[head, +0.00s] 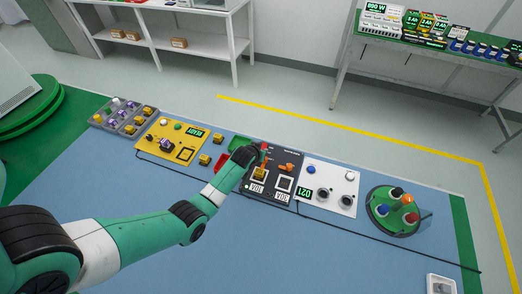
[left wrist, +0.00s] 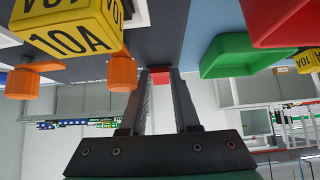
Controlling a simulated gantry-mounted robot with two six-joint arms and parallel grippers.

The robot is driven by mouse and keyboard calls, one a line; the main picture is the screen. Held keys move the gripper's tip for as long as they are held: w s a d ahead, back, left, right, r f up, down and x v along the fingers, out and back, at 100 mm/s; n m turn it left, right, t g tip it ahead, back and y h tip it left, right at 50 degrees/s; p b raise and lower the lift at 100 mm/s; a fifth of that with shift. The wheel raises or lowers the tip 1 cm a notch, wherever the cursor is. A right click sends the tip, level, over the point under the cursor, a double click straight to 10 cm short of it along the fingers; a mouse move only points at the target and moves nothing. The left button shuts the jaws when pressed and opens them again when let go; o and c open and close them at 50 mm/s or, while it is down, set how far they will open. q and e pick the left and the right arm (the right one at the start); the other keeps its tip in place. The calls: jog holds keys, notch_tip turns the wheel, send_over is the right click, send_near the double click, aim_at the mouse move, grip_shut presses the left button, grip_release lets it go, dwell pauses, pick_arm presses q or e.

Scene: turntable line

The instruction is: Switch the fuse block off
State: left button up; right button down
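The dark fuse block panel (head: 294,187) lies on the blue bench near its far edge. It carries white-framed parts marked "VOL", a yellow fuse and orange parts (head: 285,167). My left gripper (head: 262,150) is low over its far left part, and my arm hides some of it. In the left wrist view, my left gripper (left wrist: 160,75) has its fingers apart, with a small red piece (left wrist: 160,76) showing between the tips; whether they touch it I cannot tell. An orange lever (left wrist: 122,73) is beside one finger. A yellow 10A fuse (left wrist: 70,32) is close by. My right gripper is out of view.
Left of the panel are a green tray (head: 238,143), a red tray (head: 219,162) and a yellow panel (head: 190,135). A white panel (head: 328,182) and a round green turntable (head: 394,222) stand to the right. The front of the bench is mostly clear.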

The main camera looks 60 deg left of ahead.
pick_arm(q)
grip_shut()
jog(key=shift+a+r+g+h+p, duration=0.1)
jog(key=shift+r+g+h+p, duration=0.2)
jog(key=shift+p, duration=0.2)
jog(key=shift+w+a+r+g+h+p, duration=0.1)
jog(key=shift+w+r+g+h+p, duration=0.25)
jog(key=shift+p, duration=0.6)
jog(key=shift+a+f+g+h+p, duration=0.15)
jog(key=shift+g+h+p, duration=0.15)
jog(key=shift+g+h, duration=0.35)
jog(key=o, duration=0.8)
grip_release()
